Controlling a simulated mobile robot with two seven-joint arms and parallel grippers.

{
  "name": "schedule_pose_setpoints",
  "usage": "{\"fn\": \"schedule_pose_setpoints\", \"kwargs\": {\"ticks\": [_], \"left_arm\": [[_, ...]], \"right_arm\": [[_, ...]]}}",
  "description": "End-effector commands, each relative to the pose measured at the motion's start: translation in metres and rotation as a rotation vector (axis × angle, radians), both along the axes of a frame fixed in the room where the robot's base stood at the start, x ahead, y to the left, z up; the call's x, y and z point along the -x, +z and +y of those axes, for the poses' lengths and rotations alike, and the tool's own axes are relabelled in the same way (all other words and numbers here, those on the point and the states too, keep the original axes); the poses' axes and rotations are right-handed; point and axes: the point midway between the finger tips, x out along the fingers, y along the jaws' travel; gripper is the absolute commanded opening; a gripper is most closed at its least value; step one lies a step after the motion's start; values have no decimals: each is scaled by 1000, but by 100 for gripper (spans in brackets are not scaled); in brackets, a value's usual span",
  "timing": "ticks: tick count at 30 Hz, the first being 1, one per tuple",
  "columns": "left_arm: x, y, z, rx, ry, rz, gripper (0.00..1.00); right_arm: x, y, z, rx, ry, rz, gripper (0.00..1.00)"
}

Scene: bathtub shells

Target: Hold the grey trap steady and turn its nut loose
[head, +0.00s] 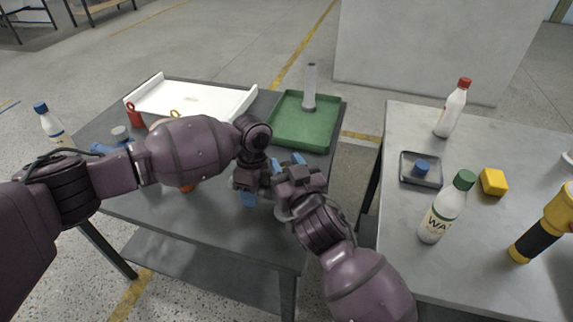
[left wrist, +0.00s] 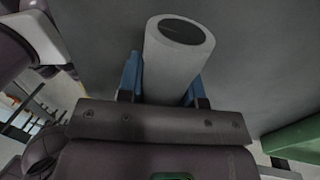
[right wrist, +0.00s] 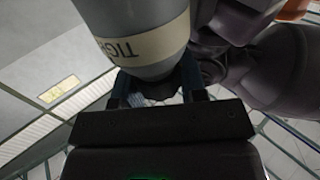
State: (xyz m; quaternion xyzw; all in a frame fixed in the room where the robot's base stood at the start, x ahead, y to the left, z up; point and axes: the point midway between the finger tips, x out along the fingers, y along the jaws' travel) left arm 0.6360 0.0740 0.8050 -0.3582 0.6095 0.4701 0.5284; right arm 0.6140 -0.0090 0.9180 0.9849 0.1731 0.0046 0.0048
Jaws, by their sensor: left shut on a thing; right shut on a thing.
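My left gripper (head: 249,197) is low over the dark table. In the left wrist view it (left wrist: 160,90) is shut on a pale grey tube of the trap (left wrist: 170,75), whose round dark end faces the camera. My right gripper (head: 287,163) is just beside and above it. The rest of the lettering is cut off. In the head view the grippers hide the trap and nut, and the joint between them cannot be seen.
A white tub shell (head: 195,100) lies at the table's back left. Bottles, a yellow block (head: 494,181) and a small dark tray (head: 407,176) stand on the right table.

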Motion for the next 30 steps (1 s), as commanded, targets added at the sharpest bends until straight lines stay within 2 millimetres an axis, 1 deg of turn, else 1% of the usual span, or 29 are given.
{"fn": "schedule_pose_setpoints", "kwargs": {"ticks": [1,7,17,18,23,30], "left_arm": [[1,0,-2,1,-3,0,5],[1,0,-2,1,-3,0,5],[1,0,-1,0,-3,1,5],[1,0,-1,0,-3,1,5],[1,0,-1,0,-2,1,5],[0,0,-1,0,-1,0,5]], "right_arm": [[1,2,2,-8,-13,-1,15],[0,1,1,-3,-53,1,15],[0,1,0,1,-58,0,15],[0,1,0,1,-58,0,40],[0,1,0,1,-58,1,65],[0,0,-1,1,-58,2,65]]}}
